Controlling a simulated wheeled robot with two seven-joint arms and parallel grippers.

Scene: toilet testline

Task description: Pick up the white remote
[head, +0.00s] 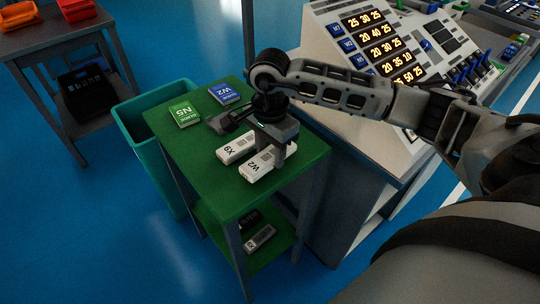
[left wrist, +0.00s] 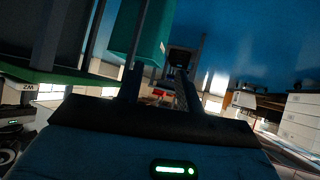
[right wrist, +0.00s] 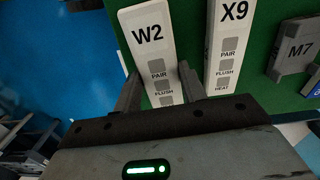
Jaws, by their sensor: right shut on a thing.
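Two white remotes lie on the green table top: W2 (head: 258,167) nearer and X9 (head: 232,150) beside it. Both also show in the right wrist view, W2 (right wrist: 149,45) at the centre and X9 (right wrist: 228,50) to its right. My right gripper (right wrist: 160,80) is shut on the W2 remote, one finger on each long side. In the head view the right gripper (head: 279,152) comes down over the end of W2 and hides part of it. My left gripper (left wrist: 157,85) shows only in the left wrist view, its fingers apart with nothing between them.
A dark M7 device (right wrist: 295,50), a green N5 box (head: 185,112) and a blue W2 box (head: 224,94) share the table top (head: 215,190). A teal bin (head: 140,125) stands at left. A control console (head: 375,145) stands close at right. More remotes lie on the lower shelf (head: 225,240).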

